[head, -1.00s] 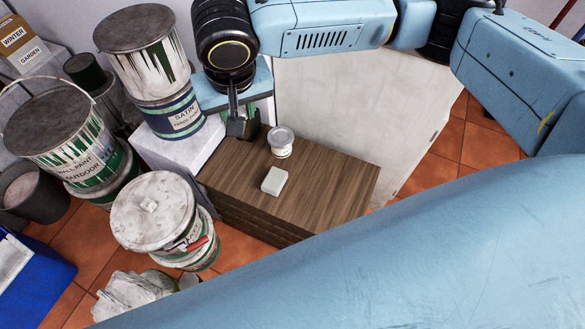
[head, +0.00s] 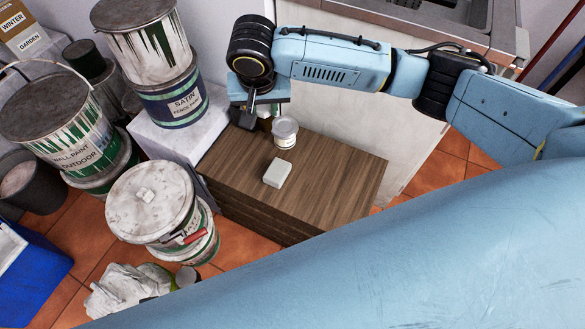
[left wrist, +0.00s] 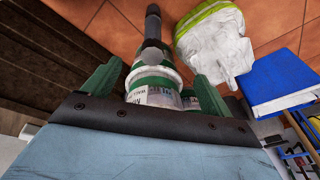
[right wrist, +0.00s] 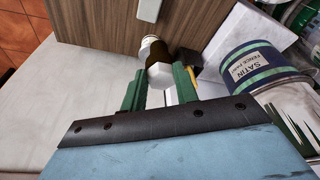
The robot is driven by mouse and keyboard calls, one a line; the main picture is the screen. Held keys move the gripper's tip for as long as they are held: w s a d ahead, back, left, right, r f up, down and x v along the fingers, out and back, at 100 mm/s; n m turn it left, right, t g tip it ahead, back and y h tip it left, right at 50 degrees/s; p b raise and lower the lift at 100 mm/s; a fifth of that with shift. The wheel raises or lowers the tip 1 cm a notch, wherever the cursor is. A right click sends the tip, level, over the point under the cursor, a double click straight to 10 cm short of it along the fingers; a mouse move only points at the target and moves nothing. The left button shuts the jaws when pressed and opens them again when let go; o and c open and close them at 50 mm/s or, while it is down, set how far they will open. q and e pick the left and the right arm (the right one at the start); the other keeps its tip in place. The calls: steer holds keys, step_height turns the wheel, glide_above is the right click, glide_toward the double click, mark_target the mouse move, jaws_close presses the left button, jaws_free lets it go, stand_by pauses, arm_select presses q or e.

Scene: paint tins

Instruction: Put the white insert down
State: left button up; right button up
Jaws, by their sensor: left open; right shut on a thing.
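My right gripper (head: 252,108) is at the far left corner of the wooden block. In the right wrist view its green fingers are close together, with a pale, angular white piece (right wrist: 160,75) between the tips, which I take to be the white insert.
The wooden block (head: 325,178) carries a small lidded tin (head: 285,132) and a pale rectangular block (head: 277,173). Stacked paint tins (head: 172,93) stand left of my right gripper. More tins (head: 150,203) stand on the tiled floor. The wood's right part is clear.

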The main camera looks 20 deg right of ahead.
steer(key=s+d+f+m+b, duration=0.3)
steer(key=d+f+b, duration=0.1)
steer(key=d+f, duration=0.8)
arm_select(q)
steer(key=w+d+r+t+b, duration=0.1)
steer(key=d+r, duration=0.1)
steer(key=r, duration=0.5)
steer(key=d+r+t, duration=0.1)
steer(key=d+r, duration=0.1)
steer(key=r, duration=0.5)
arm_select(e)
steer(key=shift+h, duration=0.4)
steer(key=f+b, duration=0.1)
steer(key=f, duration=0.2)
steer(key=f+b, duration=0.1)
steer(key=f, duration=0.3)
steer(key=a+f+b, duration=0.1)
steer(key=f+b, duration=0.1)
steer(key=f, duration=0.2)
arm_select(q)
steer(key=w+d+r+t+h, duration=0.2)
steer(key=w+r+t, duration=0.3)
steer(key=w, duration=0.1)
steer(key=w+d+r+t+h, duration=0.2)
steer(key=w+d+r+t, duration=0.1)
steer(key=w+r+t, duration=0.3)
steer(key=shift+d+r+m, duration=0.3)
